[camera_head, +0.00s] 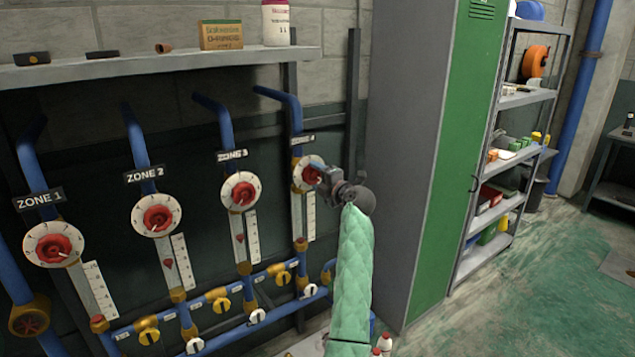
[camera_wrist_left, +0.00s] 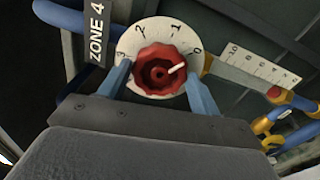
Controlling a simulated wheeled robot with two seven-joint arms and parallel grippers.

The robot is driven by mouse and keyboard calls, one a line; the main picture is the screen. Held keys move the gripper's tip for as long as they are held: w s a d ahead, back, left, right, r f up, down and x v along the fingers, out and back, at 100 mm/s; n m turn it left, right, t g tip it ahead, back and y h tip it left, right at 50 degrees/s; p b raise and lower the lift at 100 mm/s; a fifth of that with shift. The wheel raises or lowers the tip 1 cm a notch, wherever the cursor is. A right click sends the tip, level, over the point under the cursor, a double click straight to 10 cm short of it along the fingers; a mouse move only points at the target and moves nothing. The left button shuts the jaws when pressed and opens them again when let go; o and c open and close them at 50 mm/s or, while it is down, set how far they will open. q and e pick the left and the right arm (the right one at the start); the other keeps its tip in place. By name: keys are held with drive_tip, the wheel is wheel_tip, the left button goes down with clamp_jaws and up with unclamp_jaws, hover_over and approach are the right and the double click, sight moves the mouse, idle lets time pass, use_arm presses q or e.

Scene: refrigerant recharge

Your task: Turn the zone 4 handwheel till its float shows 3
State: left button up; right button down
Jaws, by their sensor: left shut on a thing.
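The zone 4 handwheel (camera_wrist_left: 158,72) is red and sits in a white dial numbered 0 to 3. Its white mark points to the right, toward the 0 side. My left gripper (camera_wrist_left: 160,88) is shut on it, one blue finger at each side. In the head view the gripper (camera_head: 322,178) covers part of the dial (camera_head: 304,178). The zone 4 scale (camera_head: 310,218) stands below the dial, and a red spot at its foot looks like the float (camera_head: 301,242). The scale (camera_wrist_left: 262,68) also shows in the wrist view. My right gripper is not in view.
Dials for zone 1 (camera_head: 54,244), zone 2 (camera_head: 157,215) and zone 3 (camera_head: 240,191) stand to the left among blue pipes. A shelf (camera_head: 150,64) runs above them. A green and grey cabinet (camera_head: 415,150) stands close on the right.

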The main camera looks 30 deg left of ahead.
use_arm(q)
drive_tip(key=shift+f+n+b, duration=0.2)
drive_tip(key=shift+n+b, duration=0.5)
drive_tip(key=shift+b, duration=0.15)
drive_tip(key=shift+f+n+b, duration=0.15)
drive_tip(key=shift+n+b, duration=0.55)
drive_tip(key=shift+b, duration=0.1)
drive_tip(key=shift+r+n, duration=0.1)
drive_tip(key=shift+n, duration=0.2)
drive_tip(key=shift+b, duration=0.35)
drive_tip(key=shift+n+b, duration=1.1)
drive_tip(key=shift+b, duration=0.35)
drive_tip(key=shift+n+b, duration=1)
drive_tip(key=shift+b, duration=0.4)
drive_tip(key=shift+n, duration=0.3)
